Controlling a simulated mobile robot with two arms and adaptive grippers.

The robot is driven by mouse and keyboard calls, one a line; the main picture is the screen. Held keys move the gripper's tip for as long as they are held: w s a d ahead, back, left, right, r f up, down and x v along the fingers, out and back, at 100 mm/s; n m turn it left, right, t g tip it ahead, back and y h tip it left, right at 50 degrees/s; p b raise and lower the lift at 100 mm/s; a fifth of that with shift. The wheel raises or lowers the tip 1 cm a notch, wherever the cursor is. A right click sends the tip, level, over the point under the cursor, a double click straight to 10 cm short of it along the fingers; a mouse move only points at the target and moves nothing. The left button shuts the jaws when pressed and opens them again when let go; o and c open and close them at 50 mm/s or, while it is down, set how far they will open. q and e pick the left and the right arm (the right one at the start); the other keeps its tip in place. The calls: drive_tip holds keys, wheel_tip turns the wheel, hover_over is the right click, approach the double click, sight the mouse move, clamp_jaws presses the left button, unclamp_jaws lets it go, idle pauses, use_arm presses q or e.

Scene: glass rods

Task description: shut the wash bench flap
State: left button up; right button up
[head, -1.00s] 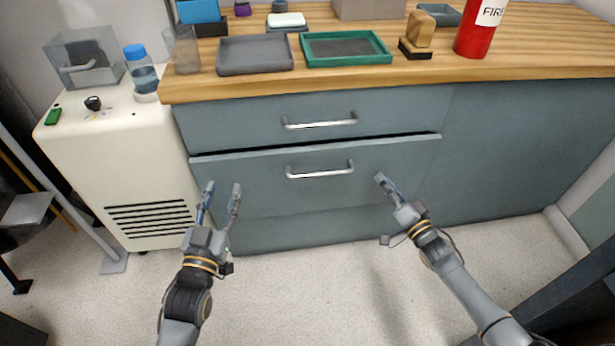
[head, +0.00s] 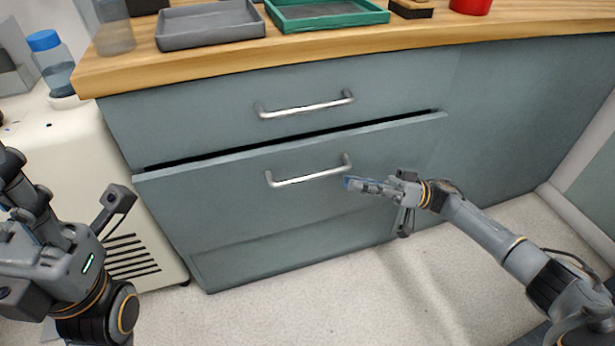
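The wash bench flap (head: 240,205) is the grey-blue lower front panel with a silver bar handle (head: 308,178). Its top edge leans out from the bench, leaving a dark gap along the top, so it stands slightly open. My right gripper (head: 349,183) is in front of the flap, with its fingertips close to the right end of the handle. Its fingers look closed together and hold nothing; whether they touch the panel I cannot tell. My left gripper (head: 18,190) is raised close to the camera at the left edge, away from the flap, its fingers partly cut off.
Above the flap is a front with another handle (head: 305,108). The wooden worktop (head: 300,53) carries a grey tray (head: 208,35) and a green tray (head: 325,22). A white cabinet (head: 75,130) stands at left. The floor (head: 340,300) before the bench is clear.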

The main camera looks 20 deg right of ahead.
sight(309, 175)
drive_tip(key=b+x, duration=0.2)
drive_tip(key=x, duration=0.8)
drive_tip(key=shift+w+a+r, duration=0.1)
drive_tip(key=shift+a, duration=0.25)
clamp_jaws()
